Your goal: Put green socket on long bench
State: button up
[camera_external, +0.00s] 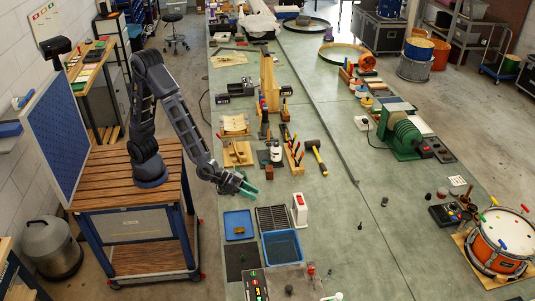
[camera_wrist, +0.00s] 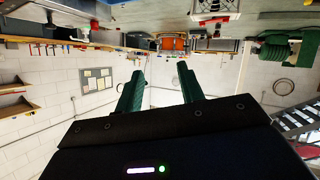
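The long bench (camera_external: 345,215) has a grey-green top and runs from the front to the far end. My gripper (camera_external: 243,188) is over the bench's left edge, far from the drum. In the wrist view its two green fingers (camera_wrist: 160,90) stand apart with nothing between them. The wrist view looks upside down and shows the drum (camera_wrist: 172,43) in the distance.
Near my gripper are a blue tray (camera_external: 238,225), a blue bin (camera_external: 282,247), a wire rack (camera_external: 271,219) and a white-and-red box (camera_external: 299,209). A green ribbed machine (camera_external: 402,135) stands at the right. The bench between the bin and the drum is mostly clear.

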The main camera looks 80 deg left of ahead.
jog(key=s+d+f+t, duration=0.1)
jog(key=s+d+f, duration=0.2)
jog(key=d+f, duration=0.1)
jog(key=s+d+f+t+y, duration=0.1)
jog(key=s+d+f, duration=0.3)
jog(key=f, duration=0.3)
jog(key=s+d+f+t, duration=0.1)
jog(key=s+d+f, duration=0.2)
jog(key=d+f, duration=0.1)
jog(key=shift+s+d+f+y, duration=0.15)
jog(key=shift+f, duration=0.25)
jog(key=shift+s+d+f+y, duration=0.1)
jog(key=shift+d+f+y, duration=0.05)
jog(key=shift+f, duration=0.25)
jog(key=t, duration=0.2)
send_near(243, 261)
jog(key=shift+y, duration=0.4)
jog(key=w, duration=0.2)
jog(key=w+r, duration=0.1)
jog(key=w, duration=0.1)
jog(key=shift+w+d+r, duration=0.15)
jog(key=shift+w+d, duration=0.05)
jog(key=shift+r+x, duration=0.15)
jog(key=shift+x, duration=1.25)
jog(key=shift+r+x, duration=0.15)
jog(key=shift+x, duration=1.25)
grip_shut()
